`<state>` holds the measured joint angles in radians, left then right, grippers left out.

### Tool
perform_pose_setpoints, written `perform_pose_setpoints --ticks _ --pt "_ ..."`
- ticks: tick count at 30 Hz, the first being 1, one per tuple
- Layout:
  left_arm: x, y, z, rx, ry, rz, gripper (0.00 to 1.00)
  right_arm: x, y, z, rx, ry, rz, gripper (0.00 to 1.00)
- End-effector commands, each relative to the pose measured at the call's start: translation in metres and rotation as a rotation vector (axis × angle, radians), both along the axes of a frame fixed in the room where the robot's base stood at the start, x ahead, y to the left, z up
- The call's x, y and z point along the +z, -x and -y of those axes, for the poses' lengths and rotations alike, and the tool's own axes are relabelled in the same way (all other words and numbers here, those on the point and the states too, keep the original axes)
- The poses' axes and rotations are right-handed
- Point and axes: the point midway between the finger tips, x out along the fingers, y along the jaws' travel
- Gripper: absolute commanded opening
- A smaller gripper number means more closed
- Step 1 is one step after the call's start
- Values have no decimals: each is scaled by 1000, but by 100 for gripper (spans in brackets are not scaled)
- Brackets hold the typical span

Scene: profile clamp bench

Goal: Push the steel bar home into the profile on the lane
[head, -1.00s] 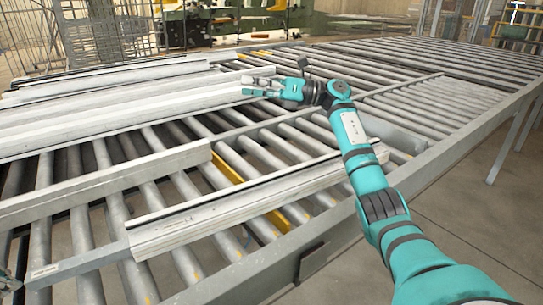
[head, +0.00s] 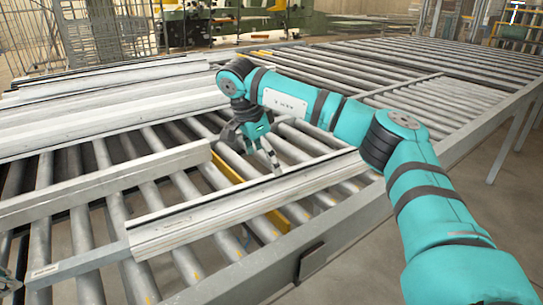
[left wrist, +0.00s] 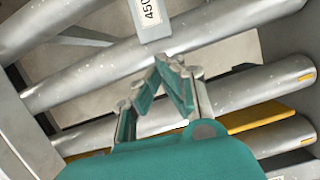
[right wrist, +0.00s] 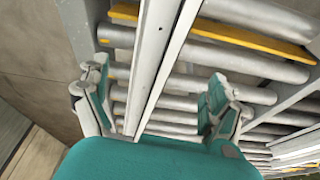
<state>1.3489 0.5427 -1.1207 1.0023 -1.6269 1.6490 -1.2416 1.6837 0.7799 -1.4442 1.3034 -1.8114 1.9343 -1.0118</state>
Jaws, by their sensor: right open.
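The pale profile (head: 250,203) lies along the near part of the roller lane. The grey steel bar (head: 75,265) sticks out of its left end; how far it reaches inside is hidden. In the left wrist view the bar's labelled end (left wrist: 150,18) is just ahead of my left gripper (left wrist: 168,62). That gripper's fingertips are together and empty; I cannot tell whether they touch the bar.
Several pale profiles (head: 110,100) lie stacked at the back left. Another rail (head: 100,190) lies behind the bar. A yellow strip (head: 227,165) runs between the rollers. The lane's side frame (head: 350,222) borders the front, and bare rollers (head: 440,100) extend right.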

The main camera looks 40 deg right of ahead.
Motion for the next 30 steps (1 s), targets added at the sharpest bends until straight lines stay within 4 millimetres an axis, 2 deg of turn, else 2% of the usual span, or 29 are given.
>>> perform_pose_setpoints --ticks 3,8,21,30 --pt "0 0 0 0 0 0 0 1 6 13 5 77 -24 94" --pt "0 0 0 0 0 0 0 -7 8 21 4 105 -37 94" --pt "0 0 0 0 0 0 0 -79 11 50 4 102 -37 94" --pt "0 0 0 0 0 0 0 -107 12 62 5 100 -34 94"
